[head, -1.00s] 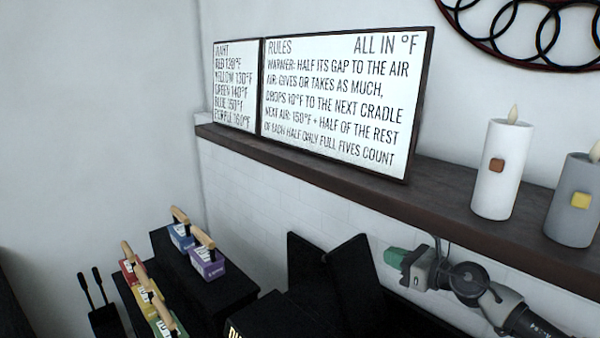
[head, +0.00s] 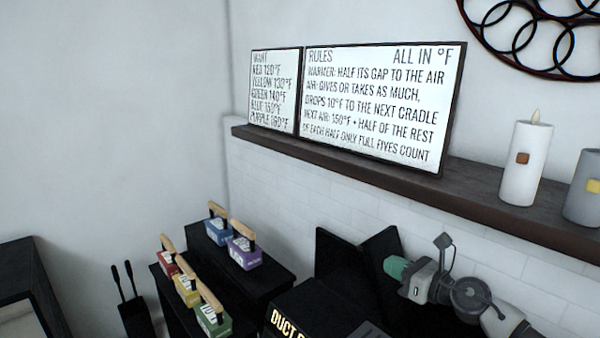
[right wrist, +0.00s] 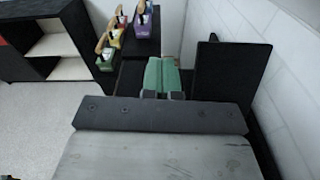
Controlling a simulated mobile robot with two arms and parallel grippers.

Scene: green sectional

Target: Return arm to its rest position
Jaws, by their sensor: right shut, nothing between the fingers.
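My right arm comes in from the lower right in the head view. Its gripper (head: 397,267) has green fingers and points left, in front of the tiled wall and below the shelf. In the right wrist view the two green fingers (right wrist: 162,76) lie side by side, shut with nothing between them. My left gripper is not in view.
A dark shelf (head: 400,192) holds two framed signs (head: 385,105) and candles (head: 525,165). Below stand black steps (head: 262,283) with several coloured, wooden-handled blocks (head: 243,252). Black upright panels (head: 340,262) stand close to my right gripper.

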